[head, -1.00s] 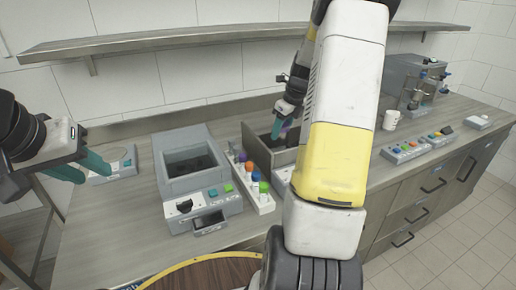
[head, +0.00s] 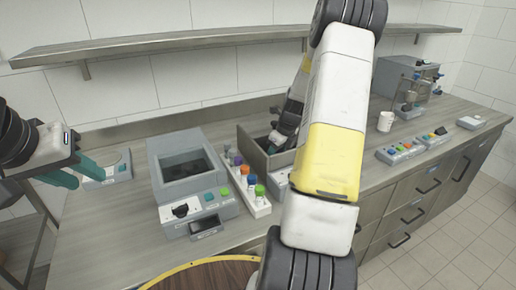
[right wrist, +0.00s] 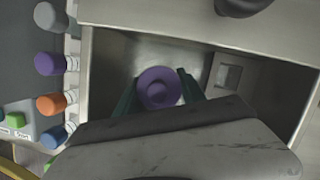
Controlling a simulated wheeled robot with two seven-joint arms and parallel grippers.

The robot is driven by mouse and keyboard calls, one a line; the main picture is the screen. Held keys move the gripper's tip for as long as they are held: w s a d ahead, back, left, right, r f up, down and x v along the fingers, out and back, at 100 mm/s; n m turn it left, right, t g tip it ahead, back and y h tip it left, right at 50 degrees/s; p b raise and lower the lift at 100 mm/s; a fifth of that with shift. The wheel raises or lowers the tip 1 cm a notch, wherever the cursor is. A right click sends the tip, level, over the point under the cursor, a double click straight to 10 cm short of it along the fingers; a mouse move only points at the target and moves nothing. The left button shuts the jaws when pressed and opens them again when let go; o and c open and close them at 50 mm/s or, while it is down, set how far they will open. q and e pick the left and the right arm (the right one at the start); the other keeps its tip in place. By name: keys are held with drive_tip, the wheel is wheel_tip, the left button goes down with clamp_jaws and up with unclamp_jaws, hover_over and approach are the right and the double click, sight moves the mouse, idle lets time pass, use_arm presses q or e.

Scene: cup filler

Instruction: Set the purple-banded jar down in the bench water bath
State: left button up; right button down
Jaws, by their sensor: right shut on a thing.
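The purple-banded jar shows in the right wrist view as a round purple top (right wrist: 158,88) between the two teal fingers of my right gripper (right wrist: 157,95). My right gripper (head: 276,142) is shut on the jar and reaches down inside an open metal-walled tank (head: 252,148), which looks like the water bath. The tank's bare inner floor and wall (right wrist: 215,60) surround the jar. I cannot tell whether the jar's base touches the floor. In the head view the gripper and tank wall hide the jar. My left gripper (head: 78,172) is open and empty at the left.
A grey machine (head: 165,207) with a knob and a dark square opening stands left of the tank. A white rack (head: 262,210) of jars with coloured tops stands between them. A mug (head: 386,121) and button panel (head: 412,148) are to the right. A shelf (head: 180,47) runs above.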

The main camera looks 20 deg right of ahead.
drive_tip(key=shift+f, duration=0.15)
drive_tip(key=c, duration=0.7)
unclamp_jaws()
